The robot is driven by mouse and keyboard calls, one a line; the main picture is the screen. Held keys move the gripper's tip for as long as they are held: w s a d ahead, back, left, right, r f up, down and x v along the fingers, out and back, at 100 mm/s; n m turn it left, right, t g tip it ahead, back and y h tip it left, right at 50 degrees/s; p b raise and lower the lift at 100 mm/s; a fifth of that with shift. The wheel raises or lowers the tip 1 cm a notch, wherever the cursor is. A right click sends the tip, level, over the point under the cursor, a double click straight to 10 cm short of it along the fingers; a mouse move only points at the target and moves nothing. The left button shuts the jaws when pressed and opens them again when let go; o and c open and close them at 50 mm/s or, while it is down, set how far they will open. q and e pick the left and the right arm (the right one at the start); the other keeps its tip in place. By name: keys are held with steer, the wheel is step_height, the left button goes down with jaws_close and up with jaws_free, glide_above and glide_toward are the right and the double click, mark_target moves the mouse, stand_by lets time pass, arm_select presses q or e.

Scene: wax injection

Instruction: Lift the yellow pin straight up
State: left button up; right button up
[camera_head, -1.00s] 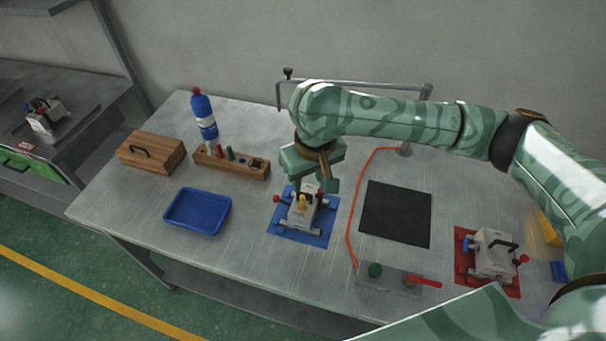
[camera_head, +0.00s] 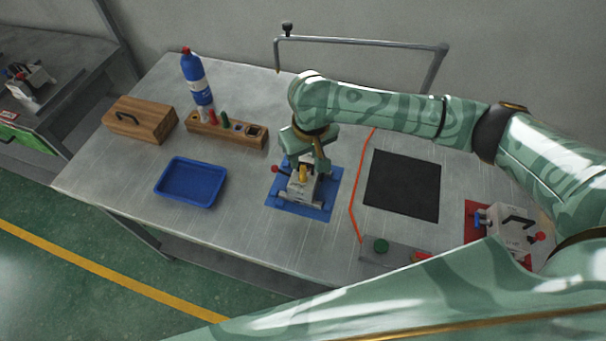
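The yellow pin (camera_head: 303,173) stands up from the top of a light grey mold block (camera_head: 301,191). The block rests on a blue mat (camera_head: 326,209) near the middle of the table, with a red knob at its left. My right gripper (camera_head: 307,168) points down over the block. Its fingers are spread to either side of the pin, and it looks open. I cannot tell whether a finger touches the pin. The gripper hides the back part of the block. My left gripper is out of view.
A blue tray (camera_head: 191,183), a wooden rack (camera_head: 226,133), a wooden box (camera_head: 141,119) and a blue bottle (camera_head: 196,82) stand left. A black mat (camera_head: 403,186), an orange cable (camera_head: 353,212) and another mold block (camera_head: 509,228) on red lie right.

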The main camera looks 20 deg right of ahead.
mark_target(303, 167)
steer(key=f+b, duration=0.1)
steer(key=f, duration=0.1)
steer(key=w+f+b, duration=0.1)
steer(key=f, duration=0.1)
steer(key=shift+f, duration=0.35)
steer(key=shift+r, duration=0.15)
steer(key=shift+c, duration=0.2)
jaws_close()
steer(key=shift+r, duration=0.1)
